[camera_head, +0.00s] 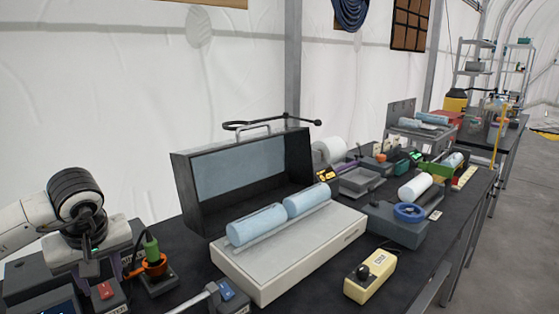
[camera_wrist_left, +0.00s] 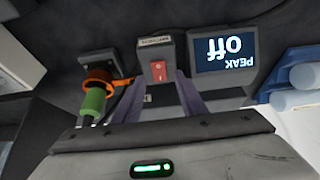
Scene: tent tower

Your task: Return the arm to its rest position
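My left arm (camera_head: 40,212) reaches in from the left edge, with its wrist bent down over the near left end of the bench. My left gripper (camera_wrist_left: 158,92) shows in the left wrist view as two purple-grey fingers standing apart, with nothing visible between them but the box behind. A small box with a red switch (camera_wrist_left: 158,70) lies in line with the gap; in the head view the red switch (camera_head: 106,291) is just below and right of the wrist. Contact cannot be told. My right gripper is in neither view.
A green-handled tool (camera_head: 151,248) stands in an orange ring close beside the left gripper. A display reading "PEAK off" (camera_wrist_left: 223,50) is nearby. A white platform (camera_head: 290,270) bears two blue cylinders (camera_head: 256,225), before an open black case (camera_head: 182,185). A yellow box (camera_head: 370,276) sits right.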

